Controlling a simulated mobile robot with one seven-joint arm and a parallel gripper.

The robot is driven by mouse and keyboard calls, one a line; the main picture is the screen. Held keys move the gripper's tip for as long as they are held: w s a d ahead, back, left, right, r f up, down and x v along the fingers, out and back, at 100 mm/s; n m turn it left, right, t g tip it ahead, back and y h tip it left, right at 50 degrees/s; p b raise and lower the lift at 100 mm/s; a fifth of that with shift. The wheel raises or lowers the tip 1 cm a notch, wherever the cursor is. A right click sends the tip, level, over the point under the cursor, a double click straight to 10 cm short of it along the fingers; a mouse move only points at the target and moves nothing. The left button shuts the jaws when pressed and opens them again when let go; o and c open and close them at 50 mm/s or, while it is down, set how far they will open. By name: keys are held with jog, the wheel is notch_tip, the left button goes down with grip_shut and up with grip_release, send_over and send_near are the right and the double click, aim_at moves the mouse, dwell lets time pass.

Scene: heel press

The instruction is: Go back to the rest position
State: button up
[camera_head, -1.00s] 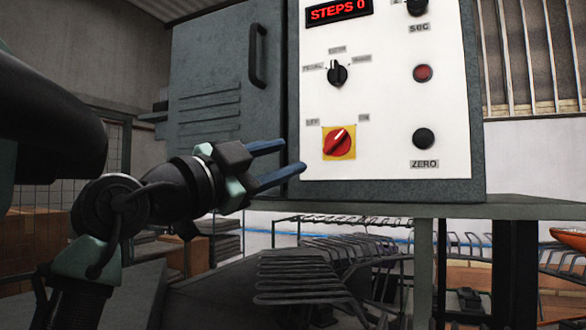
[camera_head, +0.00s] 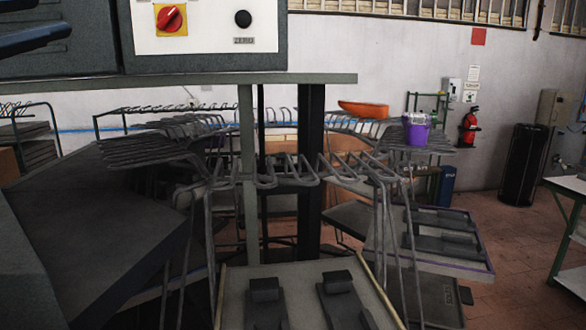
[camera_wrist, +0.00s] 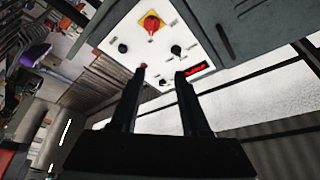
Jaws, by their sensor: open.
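My gripper (camera_wrist: 161,72) is open and empty in the wrist view, its two dark fingers apart with the control panel (camera_wrist: 160,35) beyond them. In the head view only the blue fingers of my gripper (camera_head: 30,38) show at the upper left edge. The panel's lower part (camera_head: 205,30) is at the top of the head view, with the red rotary switch (camera_head: 170,19) on its yellow plate and the black ZERO button (camera_head: 243,19). The red switch also shows in the wrist view (camera_wrist: 152,22). My gripper looks clear of the panel; the exact gap cannot be told.
Wire racks (camera_head: 250,180) and a tray with dark blocks (camera_head: 385,312) stand below the panel's shelf (camera_head: 300,78). A purple bucket (camera_head: 416,130) and an orange item (camera_head: 364,110) sit behind. Open tiled floor (camera_head: 500,240) lies to the right.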

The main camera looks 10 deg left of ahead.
jog(key=w+d+f+n+t+h, duration=0.1)
jog(key=w+d, duration=0.1)
jog(key=d, duration=0.6)
jog(key=w+d+f+n+t+h, duration=0.1)
jog(key=w+d, duration=0.1)
jog(key=d, duration=0.7)
jog(key=s+d+f+n+t+y, duration=0.2)
jog(key=s+d+n+t, duration=0.2)
jog(key=s+d, duration=0.9)
jog(key=d+n, duration=0.3)
jog(key=shift+s+f+n+y, duration=0.15)
jog(key=shift+s+n+y, duration=0.25)
